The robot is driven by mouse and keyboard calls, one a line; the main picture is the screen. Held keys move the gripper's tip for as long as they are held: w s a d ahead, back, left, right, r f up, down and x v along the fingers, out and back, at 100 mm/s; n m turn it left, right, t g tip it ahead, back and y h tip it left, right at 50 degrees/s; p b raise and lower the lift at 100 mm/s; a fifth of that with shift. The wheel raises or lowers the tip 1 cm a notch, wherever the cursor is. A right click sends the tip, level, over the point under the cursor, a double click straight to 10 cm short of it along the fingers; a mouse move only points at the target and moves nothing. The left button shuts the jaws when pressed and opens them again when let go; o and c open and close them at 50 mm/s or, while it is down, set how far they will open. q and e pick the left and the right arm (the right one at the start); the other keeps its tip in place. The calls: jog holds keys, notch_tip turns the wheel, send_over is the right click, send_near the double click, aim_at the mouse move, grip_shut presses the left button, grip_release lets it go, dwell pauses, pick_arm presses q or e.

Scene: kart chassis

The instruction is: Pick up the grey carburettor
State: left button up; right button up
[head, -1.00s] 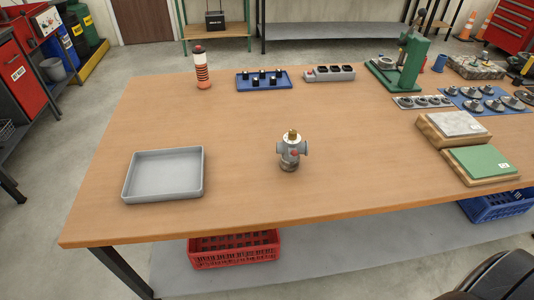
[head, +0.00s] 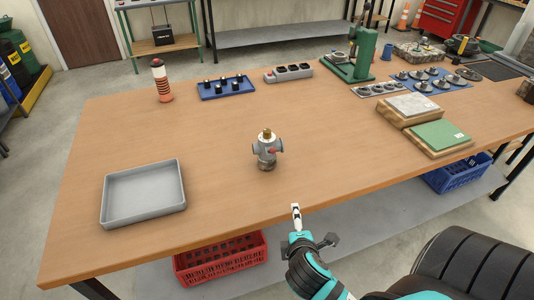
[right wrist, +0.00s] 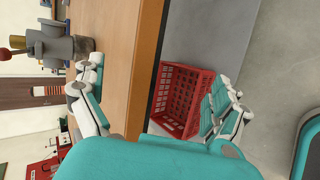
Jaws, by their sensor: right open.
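The grey carburettor (head: 267,152) stands upright on the wooden table, near the middle of the front part, with a brass-coloured top and a red part on its side. It also shows at the upper left of the right wrist view (right wrist: 58,46). My right gripper (head: 314,226) is open and empty at the table's front edge, nearer to me than the carburettor and to its right. In the right wrist view its fingers (right wrist: 158,84) are spread wide, and the carburettor lies outside them, beyond the left finger. My left gripper is not in view.
A grey tray (head: 144,222) lies left of the carburettor. A striped bottle (head: 162,82), a blue tray (head: 226,97) and a green press (head: 364,55) stand farther back. Wooden blocks (head: 436,152) lie to the right. A red crate (head: 220,260) sits below the table (head: 215,150).

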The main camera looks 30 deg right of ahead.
aim_at(270, 156)
jog(key=w+r+n+t, duration=0.2)
jog(key=n, duration=0.4)
jog(key=w+r+n+t, duration=0.3)
jog(key=n, duration=0.3)
jog(key=w+r+n+t+h, duration=0.1)
jog(key=w+r+n+t, duration=0.1)
jog(key=n, duration=0.4)
jog(key=shift+w+d+r, duration=0.1)
jog(key=shift+w+r, duration=0.55)
jog(key=shift+r, duration=0.1)
jog(key=shift+w+r+n+t, duration=0.1)
jog(key=shift+w+n+t, duration=0.3)
jog(key=shift+n, duration=0.1)
jog(key=p+x, duration=0.1)
jog(key=x, duration=1)
jog(key=shift+p, duration=0.4)
jog(key=shift+x, duration=2.9)
jog(key=shift+s, duration=0.1)
jog(key=shift+c, duration=0.3)
jog(key=c, duration=1.4)
jog(key=shift+o, duration=0.2)
jog(key=shift+r, duration=0.15)
